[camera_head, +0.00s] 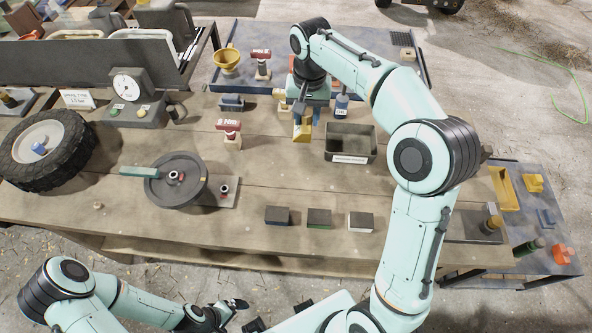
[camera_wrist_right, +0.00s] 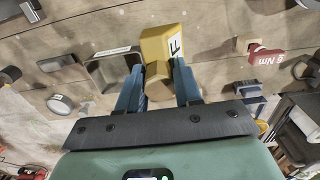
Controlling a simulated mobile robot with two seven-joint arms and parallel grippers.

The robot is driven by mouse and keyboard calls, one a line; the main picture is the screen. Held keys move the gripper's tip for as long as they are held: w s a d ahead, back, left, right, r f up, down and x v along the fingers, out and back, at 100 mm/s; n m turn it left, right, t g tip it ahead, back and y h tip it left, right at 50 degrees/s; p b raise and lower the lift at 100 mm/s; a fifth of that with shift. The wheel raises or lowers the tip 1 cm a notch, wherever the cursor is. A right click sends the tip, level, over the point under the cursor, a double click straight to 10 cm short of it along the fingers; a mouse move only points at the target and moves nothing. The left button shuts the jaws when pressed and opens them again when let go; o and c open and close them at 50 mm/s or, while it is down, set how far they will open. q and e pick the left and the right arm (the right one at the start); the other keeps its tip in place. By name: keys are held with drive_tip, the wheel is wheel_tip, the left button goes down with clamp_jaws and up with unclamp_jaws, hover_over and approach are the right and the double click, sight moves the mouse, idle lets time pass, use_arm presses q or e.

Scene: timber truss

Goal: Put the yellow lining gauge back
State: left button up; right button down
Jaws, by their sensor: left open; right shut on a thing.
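The yellow lining gauge (camera_head: 302,131) is held in the air above the back middle of the wooden bench, left of the dark open bin (camera_head: 350,142). My right gripper (camera_head: 301,112) is shut on it from above. In the right wrist view, the blue fingers of the right gripper (camera_wrist_right: 158,80) clasp the yellow gauge (camera_wrist_right: 163,42), which carries a white label with a black letter. The gauge's lower end is clear of the fingers. My left gripper (camera_head: 245,312) is open and empty below the bench's front edge; its fingers are partly cut off by the frame.
A blue side table (camera_head: 518,220) at right holds yellow, blue and red pieces.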

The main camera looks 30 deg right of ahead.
drive_tip(key=shift+w+f, duration=0.1)
use_arm(q)
drive_tip(key=shift+s+a+f+b, duration=0.1)
drive_tip(key=shift+s+f+b, duration=0.45)
drive_tip(key=shift+f, duration=0.25)
drive_tip(key=shift+s+f+b, duration=0.45)
drive_tip(key=shift+f+b, duration=0.15)
drive_tip(key=shift+f, duration=0.15)
use_arm(e)
drive_tip(key=shift+d+f, duration=0.1)
drive_tip(key=shift+f, duration=9.85)
drive_tip(key=shift+f, duration=0.2)
drive_tip(key=c, duration=0.8)
unclamp_jaws()
drive_tip(key=shift+o, duration=0.2)
